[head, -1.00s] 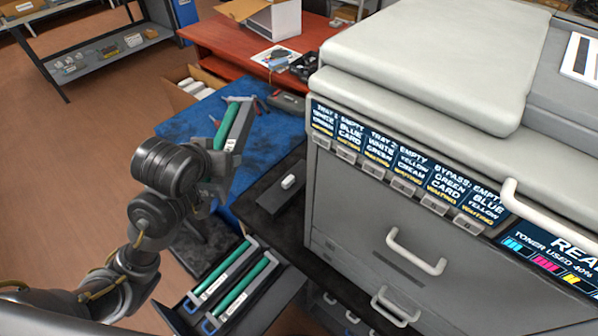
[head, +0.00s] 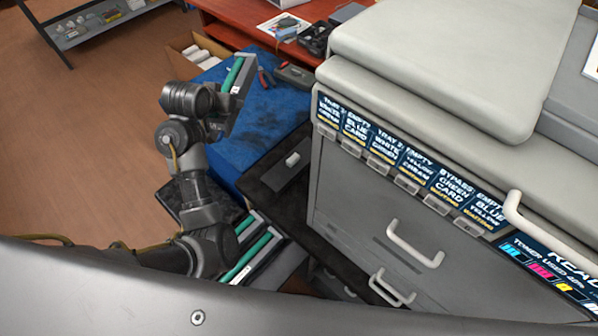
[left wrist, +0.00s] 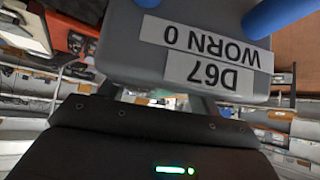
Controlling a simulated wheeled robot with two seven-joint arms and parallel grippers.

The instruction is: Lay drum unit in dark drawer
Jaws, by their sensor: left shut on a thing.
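My left gripper (head: 217,112) is shut on a drum unit (head: 236,82), a grey body with a green roller, held tilted above the blue mat. The left wrist view shows the unit's grey end (left wrist: 120,45) close up, with blue parts and labels reading "D67" and "WORN 0". An open dark grey drawer (head: 283,268) lies lower in the head view. Two drum units with green rollers (head: 257,246) lie side by side in it. My left arm and grey body cover its left and front parts. My right gripper is not in view.
The large grey printer (head: 370,205) with white handles fills the right side. A dark surface (head: 262,165) with a small white block (head: 292,159) lies beside it. The blue mat (head: 262,118) and red table (head: 225,25) are behind. Open floor is at left.

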